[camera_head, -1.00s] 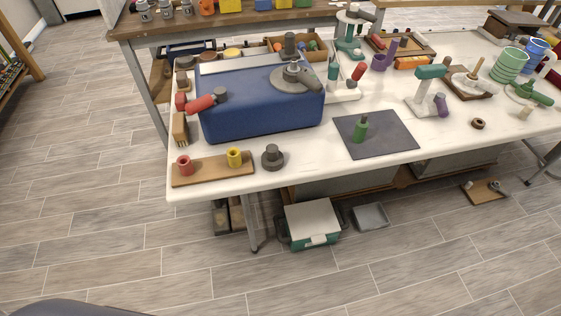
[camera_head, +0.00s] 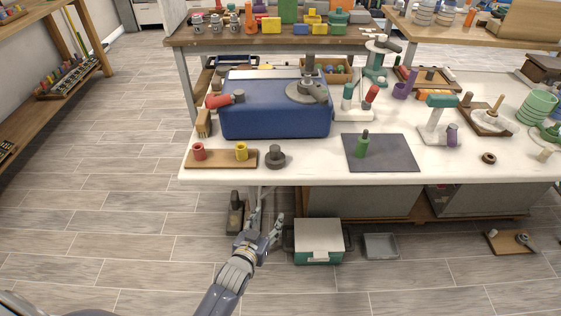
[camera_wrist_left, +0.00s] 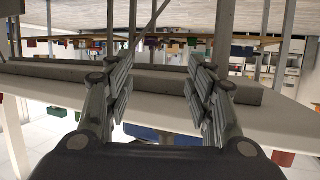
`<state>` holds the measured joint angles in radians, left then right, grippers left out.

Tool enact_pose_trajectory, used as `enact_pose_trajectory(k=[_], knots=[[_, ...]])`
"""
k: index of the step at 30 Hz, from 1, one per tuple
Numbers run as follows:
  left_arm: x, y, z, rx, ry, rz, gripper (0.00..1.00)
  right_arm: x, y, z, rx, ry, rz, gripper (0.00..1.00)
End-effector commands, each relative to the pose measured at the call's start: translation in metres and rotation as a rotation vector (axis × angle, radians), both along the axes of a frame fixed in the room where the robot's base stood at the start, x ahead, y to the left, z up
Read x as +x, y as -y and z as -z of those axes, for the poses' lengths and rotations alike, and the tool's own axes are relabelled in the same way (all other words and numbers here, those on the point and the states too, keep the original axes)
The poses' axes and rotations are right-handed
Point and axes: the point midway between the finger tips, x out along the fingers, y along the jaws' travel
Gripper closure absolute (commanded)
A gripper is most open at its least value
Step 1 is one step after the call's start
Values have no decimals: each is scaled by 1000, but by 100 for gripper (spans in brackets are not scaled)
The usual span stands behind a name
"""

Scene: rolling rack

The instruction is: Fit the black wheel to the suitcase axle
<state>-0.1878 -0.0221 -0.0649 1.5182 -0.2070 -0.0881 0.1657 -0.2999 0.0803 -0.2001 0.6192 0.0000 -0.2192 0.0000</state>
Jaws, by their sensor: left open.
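The blue suitcase (camera_head: 275,118) lies on the white table. A grey round plate with a stub and lever (camera_head: 307,92) sits on its top, and a red cylinder with a grey end (camera_head: 225,99) is at its left side. A dark round piece with a raised hub (camera_head: 276,158), possibly the black wheel, stands on the table in front of the suitcase. My left gripper (camera_head: 266,219) is open and empty, in front of the table and lower in the picture than its edge. Its two spread fingers also show in the left wrist view (camera_wrist_left: 160,85). My right gripper is not seen.
A wooden board (camera_head: 220,159) holds a red and a yellow cylinder. A dark mat (camera_head: 381,154) carries a green piece (camera_head: 362,144). A dark ring (camera_head: 489,158) lies at the right. A green-and-white box (camera_head: 318,243) and a grey tray (camera_head: 381,246) are on the floor below.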

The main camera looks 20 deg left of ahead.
Motion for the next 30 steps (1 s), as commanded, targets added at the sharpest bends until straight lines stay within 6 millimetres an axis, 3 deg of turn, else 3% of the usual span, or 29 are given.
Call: enact_pose_trajectory(k=[1, 3, 6, 9, 12, 21, 30], knots=[[14, -4, -40, -5, 82, -13, 50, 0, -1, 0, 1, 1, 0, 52], [26, -8, -85, -12, 173, -26, 50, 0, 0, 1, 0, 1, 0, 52], [34, -13, -131, -18, 264, -40, 50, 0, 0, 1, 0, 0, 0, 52], [37, -16, -155, -20, 313, -47, 50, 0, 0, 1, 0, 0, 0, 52], [45, -17, -163, -20, 329, -49, 50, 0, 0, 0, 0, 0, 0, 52], [86, -16, -162, -21, 327, -48, 50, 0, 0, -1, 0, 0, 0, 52], [109, -15, -162, -20, 326, -49, 50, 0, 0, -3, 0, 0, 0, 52]])
